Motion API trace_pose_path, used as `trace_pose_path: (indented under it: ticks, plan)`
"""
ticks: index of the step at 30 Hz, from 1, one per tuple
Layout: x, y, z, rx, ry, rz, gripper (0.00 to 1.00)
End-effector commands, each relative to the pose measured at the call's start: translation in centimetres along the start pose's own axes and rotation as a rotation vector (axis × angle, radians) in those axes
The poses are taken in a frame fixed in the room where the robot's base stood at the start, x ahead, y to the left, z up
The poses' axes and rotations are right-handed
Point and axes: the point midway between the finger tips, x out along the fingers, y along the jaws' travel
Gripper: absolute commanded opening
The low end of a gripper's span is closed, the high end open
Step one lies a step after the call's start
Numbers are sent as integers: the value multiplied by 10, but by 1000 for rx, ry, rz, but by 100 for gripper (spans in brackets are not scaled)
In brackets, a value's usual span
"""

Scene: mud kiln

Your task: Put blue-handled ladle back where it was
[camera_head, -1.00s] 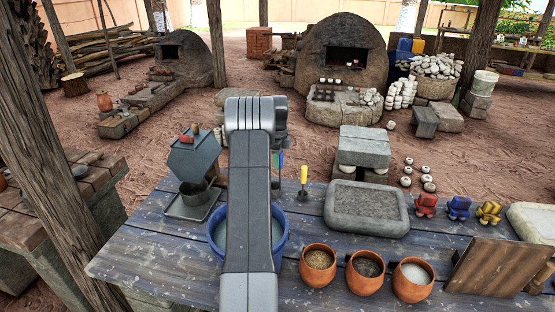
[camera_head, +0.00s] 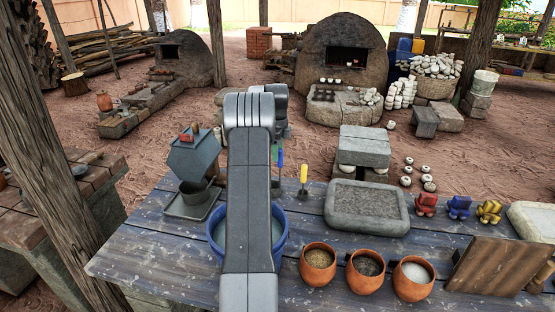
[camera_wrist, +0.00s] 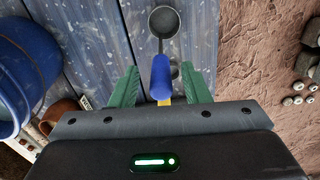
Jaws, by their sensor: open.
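The blue-handled ladle (camera_wrist: 160,77) shows in the wrist view with its blue handle between my two fingertips and its grey bowl toward the top. My gripper (camera_wrist: 160,88) has two green fingers spread apart, with gaps on both sides of the handle. In the head view the blue handle (camera_head: 281,157) shows just right of my arm, which hides most of my gripper. A yellow-handled utensil (camera_head: 303,174) stands to its right on the blue-grey table (camera_head: 150,262). In the wrist view a bit of yellow (camera_wrist: 164,102) shows behind the blue handle.
A blue basin (camera_head: 283,250) sits under my arm, with a small house-shaped stand (camera_head: 194,160) to its left. A stone slab (camera_head: 366,207) lies to the right. Clay pots (camera_head: 318,266) line the front, with a wooden board (camera_head: 497,258) farther right.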

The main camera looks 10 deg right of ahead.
Motion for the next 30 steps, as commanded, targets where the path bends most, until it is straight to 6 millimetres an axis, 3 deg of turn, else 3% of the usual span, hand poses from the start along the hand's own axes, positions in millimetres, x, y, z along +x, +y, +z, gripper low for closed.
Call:
trace_pose_path:
  ticks: [6,12,30]
  plan:
    - [-48,-1,0,0,-2,-4,42]
    - [-78,-1,0,0,-1,-2,42]
    - [-86,0,0,0,0,0,42]
